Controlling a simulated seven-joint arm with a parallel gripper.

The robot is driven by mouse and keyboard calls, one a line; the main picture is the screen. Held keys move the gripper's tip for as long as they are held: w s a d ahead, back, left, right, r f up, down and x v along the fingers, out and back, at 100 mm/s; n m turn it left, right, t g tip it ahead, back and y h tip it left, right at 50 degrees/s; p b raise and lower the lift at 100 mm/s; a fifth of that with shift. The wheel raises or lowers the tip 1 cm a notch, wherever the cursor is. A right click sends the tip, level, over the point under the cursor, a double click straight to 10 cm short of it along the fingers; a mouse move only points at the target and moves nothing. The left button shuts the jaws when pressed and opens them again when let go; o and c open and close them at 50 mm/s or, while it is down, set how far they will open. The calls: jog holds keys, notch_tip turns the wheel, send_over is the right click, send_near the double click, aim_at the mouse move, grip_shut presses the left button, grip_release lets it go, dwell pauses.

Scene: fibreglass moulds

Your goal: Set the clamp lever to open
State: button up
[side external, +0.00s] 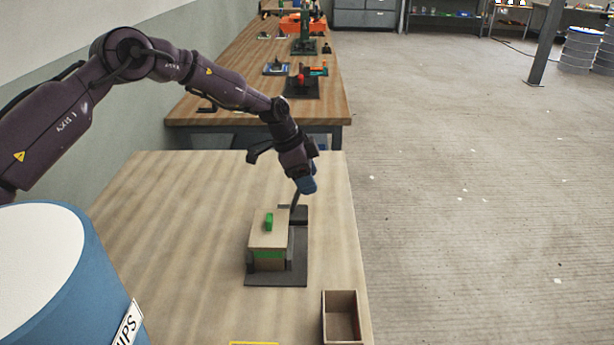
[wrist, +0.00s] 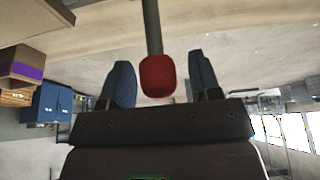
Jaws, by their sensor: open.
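The clamp's grey lever (side external: 294,199) rises steeply from a dark block (side external: 293,215) at the back of a dark base plate (side external: 276,279). In the wrist view, the lever's rod (wrist: 152,25) ends in a red knob (wrist: 157,76). My gripper (side external: 307,184) is at the lever's top, its blue fingers hiding the knob in the side view. In the wrist view my gripper (wrist: 161,75) is open, with the knob between the fingers and visible gaps on both sides. A tan block (side external: 268,232) with a green piece on top (side external: 269,221) sits on the plate.
An open wooden box (side external: 342,316) stands at the table's front right edge. A large blue and white drum (side external: 45,270) fills the lower left. A yellow outline (side external: 254,343) marks the near table. The table left of the clamp is clear. Another bench (side external: 250,100) stands behind.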

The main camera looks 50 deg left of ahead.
grip_shut()
jog(key=shift+a, duration=0.1)
jog(key=shift+s+a+r+t+h, duration=0.3)
jog(key=shift+s+a+t+h, duration=0.2)
jog(key=shift+s+a, duration=0.2)
jog(key=s+a+f+t+h, duration=0.1)
jog(key=s+a, duration=0.3)
jog(key=shift+s+a, duration=0.25)
jog(key=shift+s, duration=0.1)
jog(key=shift+f, duration=0.15)
dwell(0.3)
